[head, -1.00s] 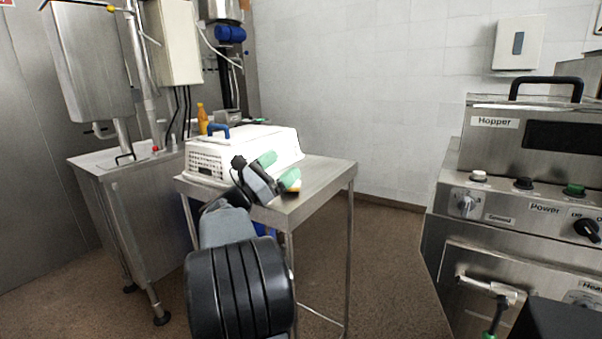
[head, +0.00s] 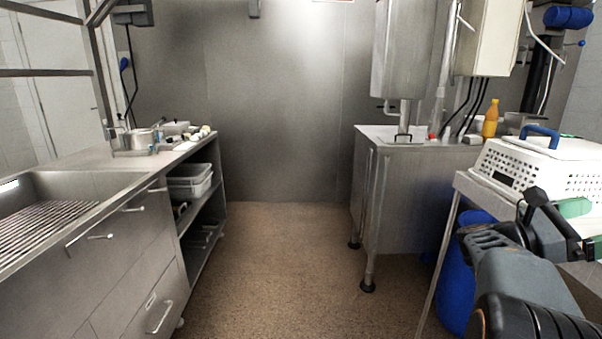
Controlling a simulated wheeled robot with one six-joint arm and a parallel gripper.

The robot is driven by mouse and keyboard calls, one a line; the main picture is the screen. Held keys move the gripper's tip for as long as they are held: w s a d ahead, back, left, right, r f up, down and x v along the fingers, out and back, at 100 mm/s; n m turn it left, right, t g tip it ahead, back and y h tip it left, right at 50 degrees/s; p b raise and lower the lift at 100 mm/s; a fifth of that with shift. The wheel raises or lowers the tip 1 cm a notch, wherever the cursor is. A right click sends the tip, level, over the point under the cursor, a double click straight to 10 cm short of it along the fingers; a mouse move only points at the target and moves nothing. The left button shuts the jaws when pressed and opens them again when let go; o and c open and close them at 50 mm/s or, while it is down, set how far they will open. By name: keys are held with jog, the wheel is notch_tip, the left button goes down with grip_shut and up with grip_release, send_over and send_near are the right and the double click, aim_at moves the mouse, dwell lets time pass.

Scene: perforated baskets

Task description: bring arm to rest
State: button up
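My arm (head: 520,275) reaches in from the lower right corner in the head view. My gripper (head: 586,228) is at the right edge, in front of the white perforated basket (head: 500,170). Its green-padded fingers stand apart, and I see nothing held between them. The finger ends are partly cut off by the picture edge. The basket has a blue handle (head: 541,136) on top and rests on a steel table (head: 468,184). Whether the gripper touches the basket cannot be told.
A blue barrel (head: 462,285) stands under the table. A counter with a sink (head: 75,183) and shelves runs along the left. The floor (head: 285,270) between is clear.

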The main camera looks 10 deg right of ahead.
notch_tip(320, 180, up, 6)
jog(key=r+p, duration=0.1)
jog(key=p, duration=0.5)
jog(key=w+a+r+n+t+h+p, duration=0.1)
jog(key=w+a+n+t+p, duration=0.1)
jog(key=w+n+t, duration=0.5)
jog(key=w+a+r+n+t+h+p, duration=0.15)
jog(key=w+n+t, duration=0.25)
jog(key=n+t, duration=0.5)
jog(key=w+a+n+t+y+p, duration=0.3)
jog(key=w+a+n+t+y, duration=0.3)
jog(key=n, duration=0.4)
jog(key=w+a+n+t+y+p, duration=0.35)
jog(key=a+n+t+y, duration=0.2)
jog(key=a+n, duration=0.3)
jog(key=s+a+f+n+g+y+p, duration=0.25)
jog(key=a+n+y, duration=0.25)
jog(key=a+n, duration=0.25)
jog(key=s+a+f+n+g+y+p, duration=0.1)
jog(key=a+f+n+g+y+p, duration=0.15)
jog(key=a+n+y, duration=0.4)
jog(key=s+a+f+n+g+p, duration=0.1)
jog(key=s+a+f+n+g, duration=0.1)
jog(key=s+n, duration=0.4)
jog(key=s+a+f+n+g+p, duration=0.2)
jog(key=s+a+f+n+g, duration=0.1)
jog(key=s+n, duration=0.4)
jog(key=shift+s+a+f+g+p, duration=0.2)
jog(key=shift+a+f+g+p, duration=0.2)
jog(key=shift+g, duration=0.75)
